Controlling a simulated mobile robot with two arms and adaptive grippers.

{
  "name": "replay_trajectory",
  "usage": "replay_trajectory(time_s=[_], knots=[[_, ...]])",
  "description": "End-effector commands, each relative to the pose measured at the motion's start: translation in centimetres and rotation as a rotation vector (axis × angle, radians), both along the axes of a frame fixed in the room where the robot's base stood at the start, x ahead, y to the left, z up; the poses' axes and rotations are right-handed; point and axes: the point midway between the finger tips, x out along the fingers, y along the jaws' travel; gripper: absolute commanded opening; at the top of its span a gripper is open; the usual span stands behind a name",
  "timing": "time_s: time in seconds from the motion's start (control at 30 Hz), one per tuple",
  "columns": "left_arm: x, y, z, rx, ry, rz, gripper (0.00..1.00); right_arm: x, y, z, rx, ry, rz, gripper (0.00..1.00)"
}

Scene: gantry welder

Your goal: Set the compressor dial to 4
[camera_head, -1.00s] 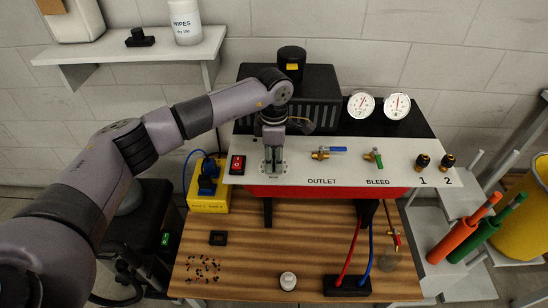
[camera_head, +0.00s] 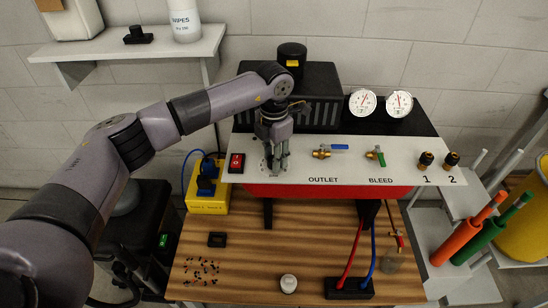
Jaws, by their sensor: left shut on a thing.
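The compressor has a white front panel (camera_head: 310,166) over a red body (camera_head: 340,190). My left gripper (camera_head: 275,166) points down at the panel's left part, just right of the red switch (camera_head: 236,162). Its fingers are shut on the dial, which they and the arm almost wholly hide; only part of the dial's printed scale shows beside the fingers. I cannot read the dial's setting. My right gripper is not in view.
Right of my gripper are the blue-handled outlet valve (camera_head: 332,149), the green bleed valve (camera_head: 376,154) and two gauges (camera_head: 380,103). A yellow box (camera_head: 208,201) with blue plugs stands left of the compressor. The wooden table (camera_head: 225,248) holds small parts.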

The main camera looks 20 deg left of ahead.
Motion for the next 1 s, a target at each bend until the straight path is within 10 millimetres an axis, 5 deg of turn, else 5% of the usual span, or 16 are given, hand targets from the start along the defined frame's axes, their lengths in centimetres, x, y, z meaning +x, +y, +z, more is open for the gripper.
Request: replay_trajectory(time_s=[0.4,1.0], knots=[[0.01,0.03,0.02,0.001,0.000,0.261,0.02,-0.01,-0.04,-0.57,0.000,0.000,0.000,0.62],[0.02,0.01,0.07,0.000,-0.001,0.329,0.02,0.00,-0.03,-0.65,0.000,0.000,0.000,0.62]])
